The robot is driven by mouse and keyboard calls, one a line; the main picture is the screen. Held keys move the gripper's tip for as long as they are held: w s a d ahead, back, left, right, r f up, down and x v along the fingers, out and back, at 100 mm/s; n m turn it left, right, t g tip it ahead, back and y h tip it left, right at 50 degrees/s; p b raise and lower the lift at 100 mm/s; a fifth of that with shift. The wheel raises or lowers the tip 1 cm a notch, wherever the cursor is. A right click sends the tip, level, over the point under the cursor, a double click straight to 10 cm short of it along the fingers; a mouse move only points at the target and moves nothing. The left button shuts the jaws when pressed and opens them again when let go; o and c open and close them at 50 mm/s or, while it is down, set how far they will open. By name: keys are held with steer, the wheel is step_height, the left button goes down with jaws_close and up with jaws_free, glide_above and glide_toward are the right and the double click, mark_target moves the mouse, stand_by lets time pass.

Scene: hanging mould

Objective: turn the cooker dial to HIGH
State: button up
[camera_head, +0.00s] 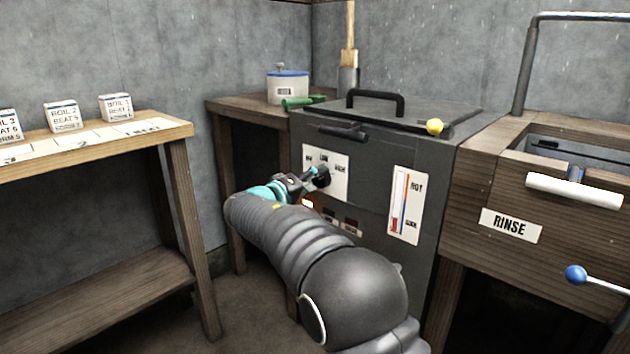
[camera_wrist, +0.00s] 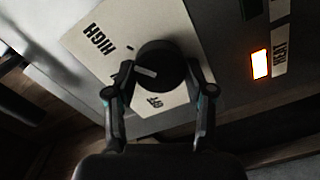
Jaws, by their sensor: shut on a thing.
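The cooker dial (camera_wrist: 165,62) is a round black knob with a pale pointer line, on a white label plate (camera_wrist: 185,25). It also shows in the head view (camera_head: 322,177), partly covered by my gripper. My gripper (camera_wrist: 160,72) has one finger on each side of the knob and is shut on it. In the wrist view the pointer line lies towards the left finger, between HIGH (camera_wrist: 98,38) and OFF (camera_wrist: 155,103). The LOW mark shows in the head view (camera_head: 323,160); in the wrist view it seems hidden behind the left finger.
The dial is on the front of the dark cooker (camera_head: 375,155). A lit orange lamp (camera_wrist: 260,64) is beside the HEAT label. A HOT gauge (camera_head: 404,205) is right of the dial. A wooden RINSE trough (camera_head: 580,215) stands at right, a table with boxes (camera_head: 150,145) at left.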

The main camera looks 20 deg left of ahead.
steer(key=shift+m, duration=0.6)
steer(key=o, duration=1.2)
steer(key=shift+c, duration=0.2)
steer(key=shift+s+a, duration=0.1)
steer(key=v, duration=1.2)
steer(key=shift+f, duration=0.1)
